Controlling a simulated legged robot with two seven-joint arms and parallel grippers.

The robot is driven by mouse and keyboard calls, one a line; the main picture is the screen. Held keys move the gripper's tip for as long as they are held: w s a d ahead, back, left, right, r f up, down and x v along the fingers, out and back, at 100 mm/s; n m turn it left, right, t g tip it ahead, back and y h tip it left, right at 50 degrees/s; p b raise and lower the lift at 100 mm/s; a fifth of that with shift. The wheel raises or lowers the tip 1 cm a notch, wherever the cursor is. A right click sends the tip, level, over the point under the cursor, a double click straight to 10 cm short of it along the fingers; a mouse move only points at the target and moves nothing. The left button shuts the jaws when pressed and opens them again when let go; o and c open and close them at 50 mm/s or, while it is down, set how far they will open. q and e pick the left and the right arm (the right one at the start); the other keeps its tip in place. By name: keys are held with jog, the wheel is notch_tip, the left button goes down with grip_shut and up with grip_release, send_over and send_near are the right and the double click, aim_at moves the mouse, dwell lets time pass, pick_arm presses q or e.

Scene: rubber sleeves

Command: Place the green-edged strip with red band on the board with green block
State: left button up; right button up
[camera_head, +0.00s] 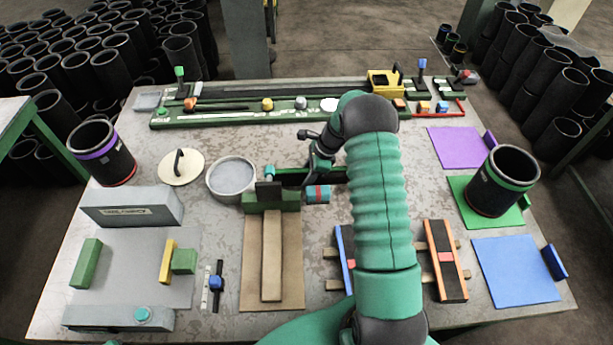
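The board with green block (290,285) is brown and lies left of centre, with a pale strip along its middle and a dark green block (272,202) at its far end. My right gripper (316,181) is just right of that block, partly hidden by its own wrist. A small teal piece with a red band (317,195) shows below it; I cannot tell whether the gripper holds it. No full green-edged strip is visible; my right arm hides the middle of the slatted rack. My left gripper is not in view.
A blue-edged strip (344,245) and an orange-edged strip (447,262) lie on wooden slats either side of my arm. A round grey dish (231,178) is left of the gripper. A long green fixture (230,119) crosses the back. A green-banded sleeve (502,182) stands right.

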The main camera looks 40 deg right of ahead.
jog(key=v, duration=1.1)
jog(key=shift+r, duration=0.2)
jog(key=shift+o, duration=0.4)
jog(key=p+v, duration=0.2)
jog(key=v, duration=0.4)
jog(key=shift+r, duration=0.3)
jog(key=x, duration=1)
jog(key=shift+s+d+f, duration=0.1)
jog(key=shift+d+f, duration=0.1)
jog(key=shift+f, duration=0.15)
jog(key=p+x, duration=0.1)
jog(key=x, duration=0.4)
jog(key=shift+f, duration=0.5)
grip_shut()
